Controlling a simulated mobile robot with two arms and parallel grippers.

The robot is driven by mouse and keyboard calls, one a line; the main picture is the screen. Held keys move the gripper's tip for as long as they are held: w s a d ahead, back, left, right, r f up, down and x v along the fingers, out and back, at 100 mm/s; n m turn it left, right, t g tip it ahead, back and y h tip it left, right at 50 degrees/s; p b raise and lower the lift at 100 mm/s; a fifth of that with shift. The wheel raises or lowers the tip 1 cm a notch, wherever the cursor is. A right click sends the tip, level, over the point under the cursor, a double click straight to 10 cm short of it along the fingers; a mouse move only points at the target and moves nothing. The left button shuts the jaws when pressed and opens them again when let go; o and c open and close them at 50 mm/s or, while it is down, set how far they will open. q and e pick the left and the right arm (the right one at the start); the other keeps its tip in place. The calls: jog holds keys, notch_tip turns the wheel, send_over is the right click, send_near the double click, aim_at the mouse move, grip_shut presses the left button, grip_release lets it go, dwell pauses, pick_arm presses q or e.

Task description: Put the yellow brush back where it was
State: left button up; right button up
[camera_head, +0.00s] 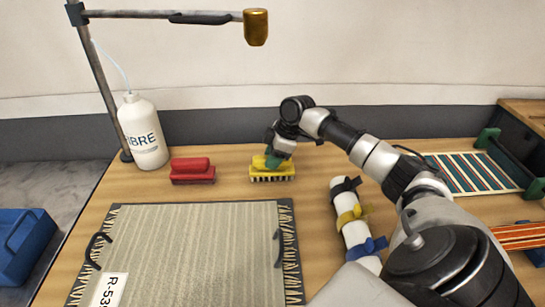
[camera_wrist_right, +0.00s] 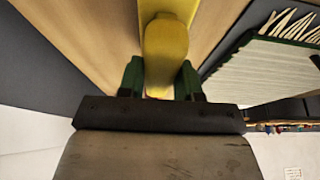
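The yellow brush (camera_head: 272,172) stands upright on the wooden table, bristles down, right of the red brush. My right gripper (camera_head: 275,160) is over it from above, its green fingers at the brush's handle. In the right wrist view the yellow handle (camera_wrist_right: 166,50) fills the gap between the two green fingers (camera_wrist_right: 160,80), with no clear space at either side. The bristles appear to touch the tabletop. The fingers and wrist cover part of the brush's top in the head view. My left gripper is not in view.
A red brush (camera_head: 193,171) and a white bottle (camera_head: 144,132) stand to the left, under a lamp-like arm (camera_head: 256,27). A fringed rug (camera_head: 190,250) lies in front. A white roll with coloured straps (camera_head: 349,215) lies right. A striped piece (camera_head: 470,172) lies far right.

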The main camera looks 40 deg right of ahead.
jog(key=o, duration=0.4)
jog(key=shift+c, duration=0.2)
jog(key=v, duration=1.2)
jog(key=shift+w+r, duration=0.1)
